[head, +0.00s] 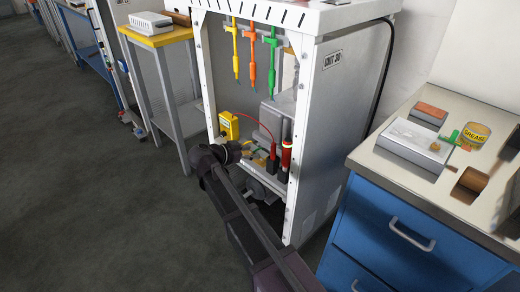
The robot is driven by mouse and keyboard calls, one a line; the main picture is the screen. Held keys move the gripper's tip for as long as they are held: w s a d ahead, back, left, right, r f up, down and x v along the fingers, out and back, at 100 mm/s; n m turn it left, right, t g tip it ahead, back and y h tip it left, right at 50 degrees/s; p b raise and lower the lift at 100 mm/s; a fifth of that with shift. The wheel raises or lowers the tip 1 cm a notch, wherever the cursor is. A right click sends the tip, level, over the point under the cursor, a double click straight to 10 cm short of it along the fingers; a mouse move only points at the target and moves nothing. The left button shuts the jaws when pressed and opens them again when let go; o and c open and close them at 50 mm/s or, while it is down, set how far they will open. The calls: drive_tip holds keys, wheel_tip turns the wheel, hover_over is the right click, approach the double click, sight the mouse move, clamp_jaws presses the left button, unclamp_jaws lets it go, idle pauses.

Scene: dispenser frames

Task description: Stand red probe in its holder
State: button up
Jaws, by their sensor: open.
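A yellow meter (229,125) stands inside the open white cabinet. A thin red cable runs from it to the slim red probe (273,150), which looks upright at a small black holder block (272,167). At this size I cannot tell how deep the probe sits in the block. My gripper (262,154) is open inside the cabinet, just left of the probe and the block. Whether its fingers touch the probe is unclear. My arm hides part of the cabinet floor.
A red cylinder (287,154) stands close right of the block. Yellow (234,50), orange (252,55) and green (271,58) tools hang above. The white cabinet (335,115) has a front post right of my gripper. A blue drawer unit (410,240) stands at right.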

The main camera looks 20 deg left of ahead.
drive_tip(key=shift+s+a+r, duration=0.15)
drive_tip(key=shift+s+a, duration=0.1)
drive_tip(key=shift+s, duration=0.2)
idle(0.5)
